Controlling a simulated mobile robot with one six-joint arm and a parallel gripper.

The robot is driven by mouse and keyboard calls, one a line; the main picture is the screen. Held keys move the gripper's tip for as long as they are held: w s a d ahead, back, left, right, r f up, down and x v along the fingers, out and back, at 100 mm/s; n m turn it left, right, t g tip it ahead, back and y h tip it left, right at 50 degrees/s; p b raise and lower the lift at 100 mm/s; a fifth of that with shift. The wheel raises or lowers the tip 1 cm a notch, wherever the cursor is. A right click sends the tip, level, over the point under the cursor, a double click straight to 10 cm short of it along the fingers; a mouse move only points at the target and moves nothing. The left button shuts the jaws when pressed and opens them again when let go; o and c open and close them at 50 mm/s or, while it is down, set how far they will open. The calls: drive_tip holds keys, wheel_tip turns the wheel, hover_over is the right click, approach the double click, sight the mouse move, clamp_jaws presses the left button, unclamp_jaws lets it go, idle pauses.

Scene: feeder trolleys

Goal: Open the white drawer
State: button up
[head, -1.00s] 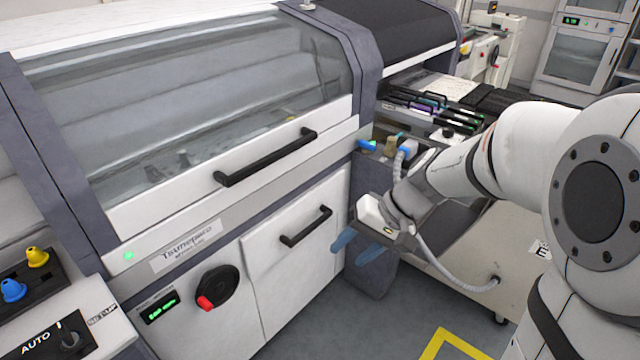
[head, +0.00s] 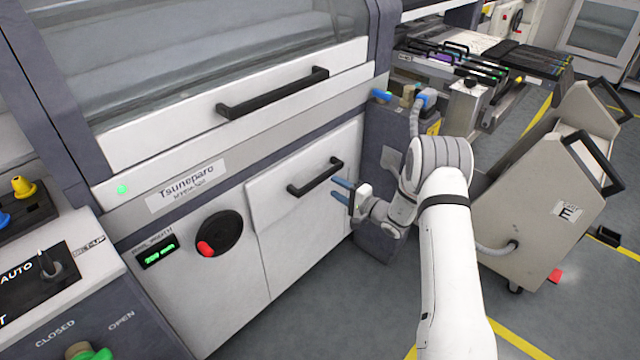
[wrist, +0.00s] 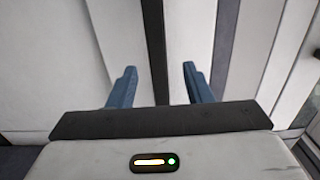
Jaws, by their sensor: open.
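The white drawer (head: 300,215) is the front panel low on the machine, right of the round black dial, and it looks shut. Its black bar handle (head: 315,177) slants across the upper part of the panel. My gripper (head: 342,190) is open and empty, its blue fingers pointing at the machine just right of and slightly below the handle's right end. In the wrist view my two blue fingers (wrist: 158,88) stand apart, with white panels and a dark vertical bar beyond them. Whether that bar is the drawer handle I cannot tell.
A longer black handle (head: 272,93) sits on the glass cover above the drawer. A red knob (head: 206,248) is on the dial to the left. A grey trolley (head: 540,200) stands at the right. The grey floor in front of the drawer (head: 330,300) is clear.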

sight(323, 180)
drive_tip(key=x, duration=0.7)
drive_tip(key=shift+w+a+f, duration=0.2)
drive_tip(key=shift+w, duration=0.2)
clamp_jaws()
